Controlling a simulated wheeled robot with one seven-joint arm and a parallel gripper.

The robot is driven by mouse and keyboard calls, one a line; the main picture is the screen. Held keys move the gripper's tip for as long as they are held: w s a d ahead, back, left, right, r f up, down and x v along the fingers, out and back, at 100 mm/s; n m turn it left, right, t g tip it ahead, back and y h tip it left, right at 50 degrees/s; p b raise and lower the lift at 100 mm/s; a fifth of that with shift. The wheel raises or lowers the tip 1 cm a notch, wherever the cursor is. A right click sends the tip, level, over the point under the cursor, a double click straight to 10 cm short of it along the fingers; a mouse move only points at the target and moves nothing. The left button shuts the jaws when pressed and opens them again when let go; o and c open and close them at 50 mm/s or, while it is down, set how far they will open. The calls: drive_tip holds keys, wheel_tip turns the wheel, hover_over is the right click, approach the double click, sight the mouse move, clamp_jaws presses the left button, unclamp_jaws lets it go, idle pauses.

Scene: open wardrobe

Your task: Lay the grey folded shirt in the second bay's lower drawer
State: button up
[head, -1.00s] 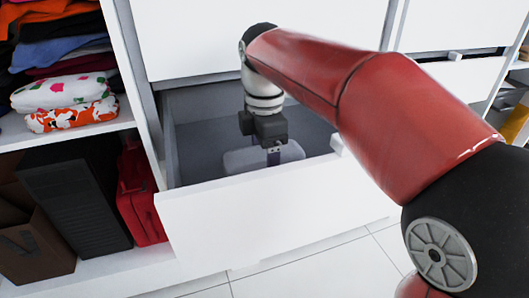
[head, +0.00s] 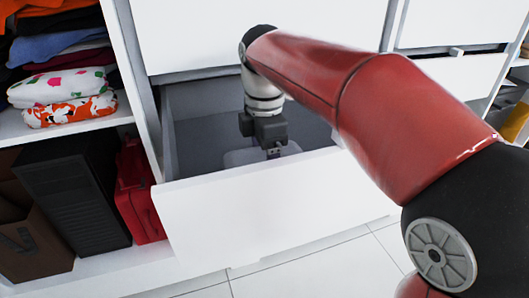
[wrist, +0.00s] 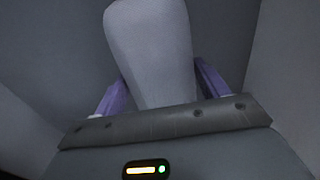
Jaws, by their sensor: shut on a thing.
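The grey folded shirt (wrist: 150,50) is between the two purple fingers of my gripper (wrist: 160,95) in the wrist view. In the head view the shirt (head: 245,157) shows only in part, low inside the open lower drawer (head: 250,215), behind its white front. My gripper (head: 272,152) points down into the drawer and is shut on the shirt. The drawer's front hides the lower part of the shirt, so I cannot tell whether it touches the drawer floor.
A closed white drawer front (head: 260,35) is just above the open drawer. To the left, shelves hold folded clothes (head: 70,95), a black case (head: 75,195), a red case (head: 140,190) and a brown box (head: 35,240). Tiled floor (head: 330,275) is clear in front.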

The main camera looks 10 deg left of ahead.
sight(265, 153)
drive_tip(key=shift+f, duration=0.15)
drive_tip(key=o, duration=0.8)
drive_tip(key=shift+c, duration=0.3)
wheel_tip(265, 153, up, 9)
drive_tip(key=p, duration=0.9)
